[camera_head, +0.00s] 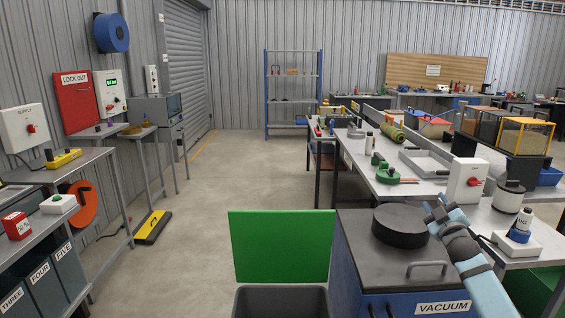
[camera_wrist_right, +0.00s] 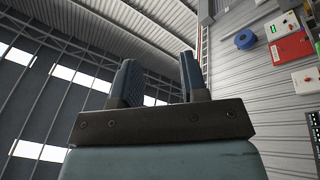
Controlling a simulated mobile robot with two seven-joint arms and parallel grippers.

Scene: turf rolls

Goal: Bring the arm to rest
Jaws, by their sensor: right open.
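My right gripper (camera_head: 436,212) shows in the head view at the lower right, above the blue cabinet marked VACUUM (camera_head: 400,295) and beside its black round lid (camera_head: 400,226). Its forearm comes in from the bottom right corner. In the right wrist view the two fingers (camera_wrist_right: 158,80) stand apart with nothing between them. That view looks up at the roof and the wall. My left gripper is in neither view.
A grey bin with a raised green lid (camera_head: 280,246) stands left of the cabinet. A long workbench (camera_head: 410,190) with tools and a white switch box (camera_head: 466,182) runs along the right. Benches (camera_head: 60,180) line the left wall. The middle floor (camera_head: 225,180) is clear.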

